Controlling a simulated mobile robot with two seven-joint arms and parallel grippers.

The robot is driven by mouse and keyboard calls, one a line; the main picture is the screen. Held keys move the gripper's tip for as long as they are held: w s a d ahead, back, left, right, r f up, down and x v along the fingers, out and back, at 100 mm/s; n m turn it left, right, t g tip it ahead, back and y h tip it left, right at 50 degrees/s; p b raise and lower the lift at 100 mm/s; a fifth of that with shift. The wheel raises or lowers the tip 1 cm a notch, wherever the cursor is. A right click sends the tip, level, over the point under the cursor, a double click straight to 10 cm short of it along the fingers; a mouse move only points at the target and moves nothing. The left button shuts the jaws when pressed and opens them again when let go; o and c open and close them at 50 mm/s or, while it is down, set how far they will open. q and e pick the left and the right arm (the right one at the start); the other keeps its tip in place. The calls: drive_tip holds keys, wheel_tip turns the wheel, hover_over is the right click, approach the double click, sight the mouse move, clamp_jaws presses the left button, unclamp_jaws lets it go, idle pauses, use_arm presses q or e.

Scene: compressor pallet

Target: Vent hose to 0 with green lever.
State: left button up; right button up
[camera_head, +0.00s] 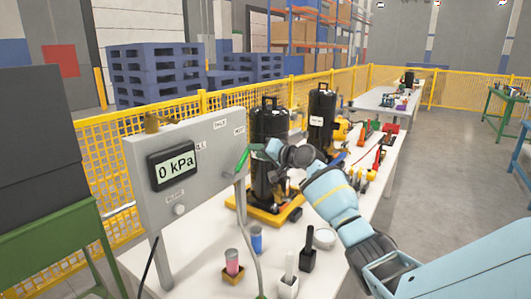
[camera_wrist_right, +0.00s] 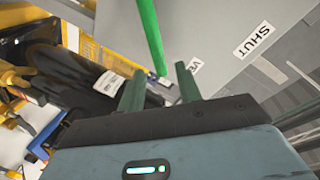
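The grey panel (camera_head: 207,192) stands at the left of the white table, and its display (camera_head: 173,165) reads 0 kPa. The green lever (camera_head: 243,160) is at the panel's right edge, angled down to the left; it also shows in the right wrist view (camera_wrist_right: 150,36). A thin grey hose (camera_head: 247,230) hangs below the panel's right side. My right gripper (camera_head: 259,150) is beside the lever. In the right wrist view its fingers (camera_wrist_right: 159,72) are apart, with the lever's end between the tips in the picture; contact cannot be told. My left gripper is out of view.
Small holders, including a pink-topped one (camera_head: 232,262), stand in front. A SHUT label (camera_wrist_right: 254,40) is on the panel. A yellow fence (camera_head: 110,160) runs behind; the floor (camera_head: 445,170) at right is clear.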

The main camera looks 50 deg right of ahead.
drive_tip(key=shift+s+a+r, duration=0.1)
drive_tip(key=shift+s+r, duration=0.1)
drive_tip(key=shift+s, duration=1.2)
